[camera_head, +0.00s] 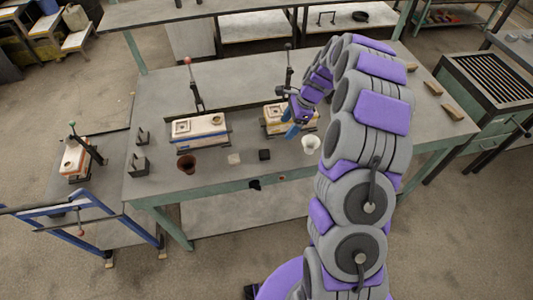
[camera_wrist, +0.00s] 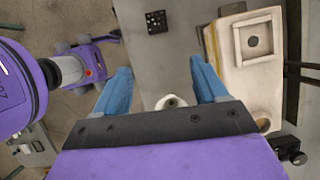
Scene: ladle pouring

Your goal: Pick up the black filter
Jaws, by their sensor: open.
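The black filter (camera_head: 264,154) is a small dark square block lying flat near the front edge of the grey table. In the wrist view the black filter (camera_wrist: 156,22) shows small holes in its top and lies at the top, beyond my fingertips. My gripper (camera_head: 292,122) is above the table, near the right mould box and to the upper right of the filter. In the wrist view my gripper (camera_wrist: 160,68) has its two blue fingers wide apart with nothing held between them.
A white cup (camera_head: 311,144) stands right of the filter; the wrist view shows it (camera_wrist: 171,102) near the gripper base. A pale block (camera_head: 234,158) and a brown cup (camera_head: 187,164) are left. Mould boxes (camera_head: 201,134) (camera_wrist: 248,85) stand behind and beside the filter.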

